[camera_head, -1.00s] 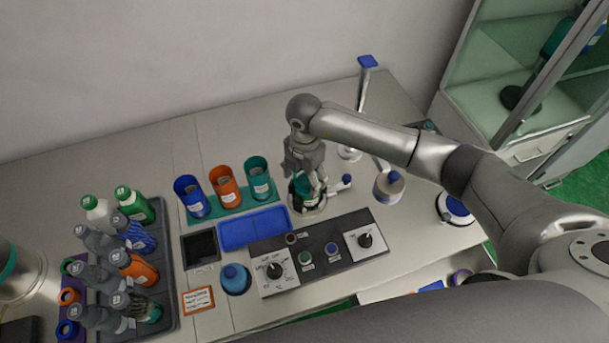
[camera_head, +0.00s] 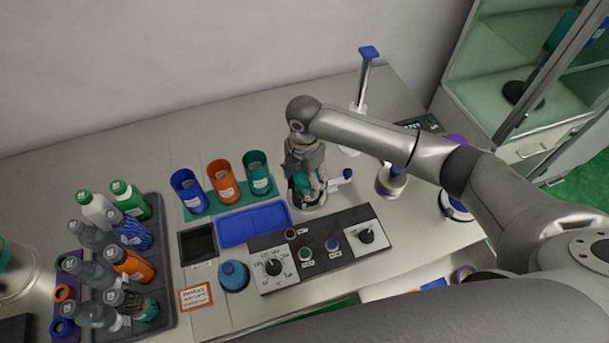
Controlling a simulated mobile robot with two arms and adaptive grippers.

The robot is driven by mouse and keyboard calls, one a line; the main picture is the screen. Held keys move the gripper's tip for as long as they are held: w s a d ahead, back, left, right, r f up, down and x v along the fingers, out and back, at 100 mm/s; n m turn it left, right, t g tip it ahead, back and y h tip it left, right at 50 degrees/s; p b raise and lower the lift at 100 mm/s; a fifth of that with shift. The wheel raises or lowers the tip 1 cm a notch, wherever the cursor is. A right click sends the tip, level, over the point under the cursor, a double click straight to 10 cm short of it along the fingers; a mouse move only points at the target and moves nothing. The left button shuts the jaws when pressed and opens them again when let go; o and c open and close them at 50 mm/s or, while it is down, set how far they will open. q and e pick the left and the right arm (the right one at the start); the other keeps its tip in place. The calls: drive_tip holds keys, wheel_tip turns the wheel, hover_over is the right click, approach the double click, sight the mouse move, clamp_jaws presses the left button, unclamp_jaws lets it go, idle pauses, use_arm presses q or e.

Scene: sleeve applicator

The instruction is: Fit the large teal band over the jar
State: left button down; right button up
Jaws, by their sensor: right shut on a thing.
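My right gripper (camera_head: 307,187) points down over a round station behind the control panel. It is shut on a teal piece (camera_head: 301,178), partly hidden by the fingers; I take it for the large teal band. The piece is at the station's round holder (camera_head: 310,208), and I cannot tell whether it touches it. I cannot make out a jar under the gripper, as the fingers cover that spot. Another teal sleeve (camera_head: 257,174) stands upright in a row beside an orange sleeve (camera_head: 222,180) and a blue sleeve (camera_head: 188,192). My left gripper is not in view.
A blue tray (camera_head: 254,226) lies left of the station. The control panel (camera_head: 320,246) with knobs is in front. A dark tray (camera_head: 164,285) with several bottles stands at left. A tall blue-topped post (camera_head: 368,53) and a white bottle (camera_head: 391,182) stand right of the gripper.

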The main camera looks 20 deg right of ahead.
drive_tip(key=o, duration=0.7)
drive_tip(key=shift+o, duration=0.8)
drive_tip(key=shift+r, duration=0.15)
wheel_tip(320, 180, up, 11)
drive_tip(key=p, duration=0.8)
idle(0.6)
